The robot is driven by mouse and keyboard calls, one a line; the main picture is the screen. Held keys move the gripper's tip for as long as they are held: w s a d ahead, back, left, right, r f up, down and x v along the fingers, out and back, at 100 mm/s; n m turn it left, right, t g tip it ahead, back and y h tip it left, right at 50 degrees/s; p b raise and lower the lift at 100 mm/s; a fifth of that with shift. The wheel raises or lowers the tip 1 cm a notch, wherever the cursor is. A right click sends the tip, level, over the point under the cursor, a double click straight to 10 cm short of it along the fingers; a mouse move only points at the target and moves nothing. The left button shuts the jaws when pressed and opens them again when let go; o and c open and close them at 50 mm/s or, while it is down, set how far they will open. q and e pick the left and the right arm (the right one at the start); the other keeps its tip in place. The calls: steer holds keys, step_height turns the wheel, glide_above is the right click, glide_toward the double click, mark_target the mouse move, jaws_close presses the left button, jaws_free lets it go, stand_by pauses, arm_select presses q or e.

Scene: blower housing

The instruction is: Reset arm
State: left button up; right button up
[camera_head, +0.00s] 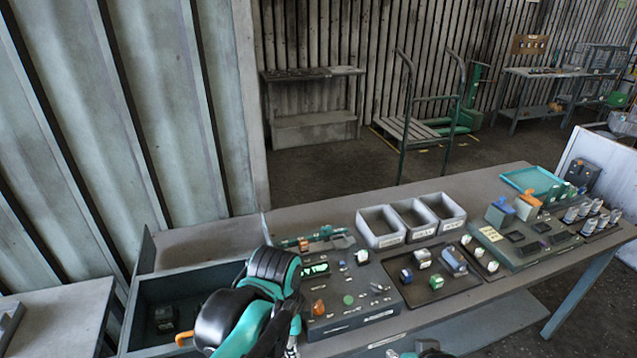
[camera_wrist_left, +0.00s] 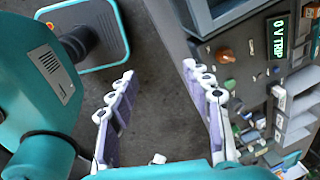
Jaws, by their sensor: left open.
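My left arm (camera_head: 262,300) comes up from the bottom of the head view in front of the bench panel. My left gripper (camera_wrist_left: 160,72) shows in the left wrist view with its two pale purple fingers spread wide apart. Nothing is between the fingers, and grey floor shows through the gap. The gripper is beside the bench's front edge, apart from the panel (camera_head: 348,308) with its switches and green display (camera_wrist_left: 279,38). In the head view the fingers are mostly hidden below my arm. My right gripper is not clearly visible.
Three grey bins (camera_head: 381,228) stand at the back of the bench. A dark tray (camera_head: 428,292) holds several small parts. More devices fill a board (camera_head: 508,250) and a teal tray (camera_head: 533,179) at the right. An open drawer-like box (camera_head: 150,290) is at the left.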

arm_select(q)
steer(key=s+a+f+n+t+b, duration=0.2)
steer(key=a+f+n, duration=0.1)
steer(key=a+n, duration=0.3)
steer(key=s+a+f+n+t+b, duration=0.2)
steer(key=a+n, duration=0.4)
steer(key=n, duration=0.5)
steer(key=shift+s+a+f+n+t+y, duration=0.15)
steer(key=shift+a+f+n+t+y, duration=0.25)
steer(key=shift+t, duration=0.3)
steer(key=shift+d, duration=0.1)
steer(key=shift+f, duration=0.1)
